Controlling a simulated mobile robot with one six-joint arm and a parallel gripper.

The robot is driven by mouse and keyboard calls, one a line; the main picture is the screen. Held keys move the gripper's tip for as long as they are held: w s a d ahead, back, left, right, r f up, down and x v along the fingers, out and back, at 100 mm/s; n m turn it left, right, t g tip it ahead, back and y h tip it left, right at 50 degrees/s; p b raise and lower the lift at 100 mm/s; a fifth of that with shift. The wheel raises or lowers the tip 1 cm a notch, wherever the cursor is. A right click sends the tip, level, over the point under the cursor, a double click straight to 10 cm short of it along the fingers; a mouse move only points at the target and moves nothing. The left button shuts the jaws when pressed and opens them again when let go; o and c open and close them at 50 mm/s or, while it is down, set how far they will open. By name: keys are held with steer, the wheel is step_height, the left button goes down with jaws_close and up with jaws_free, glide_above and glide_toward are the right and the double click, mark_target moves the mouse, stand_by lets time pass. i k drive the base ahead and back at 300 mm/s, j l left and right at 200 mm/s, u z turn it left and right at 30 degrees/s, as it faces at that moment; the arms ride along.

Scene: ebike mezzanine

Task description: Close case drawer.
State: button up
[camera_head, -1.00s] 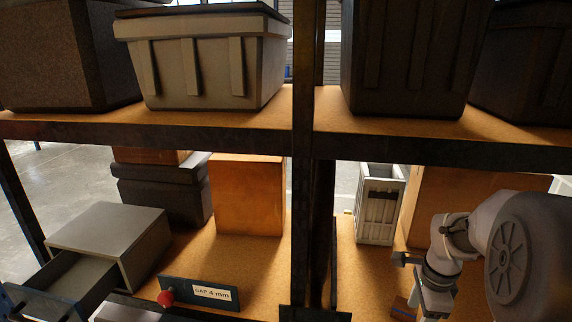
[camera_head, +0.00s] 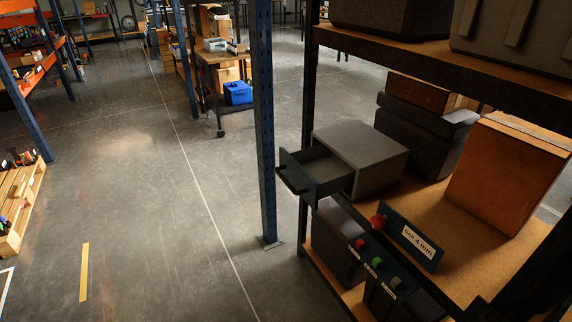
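A grey case (camera_head: 366,148) stands on the lower wooden shelf at the right. Its dark drawer (camera_head: 318,174) is pulled well out toward the left, past the shelf edge. The drawer's front with a bar handle (camera_head: 292,180) faces left, and the inside looks empty. My gripper and arm do not show in the current view.
A blue post (camera_head: 263,120) stands left of the drawer. A sign plate (camera_head: 411,237) with a red knob and dark boxes with coloured buttons (camera_head: 386,284) sit in front of the case. A dark bin (camera_head: 427,125) and orange box (camera_head: 508,172) stand behind. Open floor (camera_head: 140,170) lies left.

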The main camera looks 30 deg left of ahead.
mark_target(316, 173)
steer(key=u, duration=1.3)
steer(key=i+u, duration=0.1)
steer(key=i, duration=0.5)
steer(key=i+l+u, duration=0.1)
steer(key=i, duration=0.5)
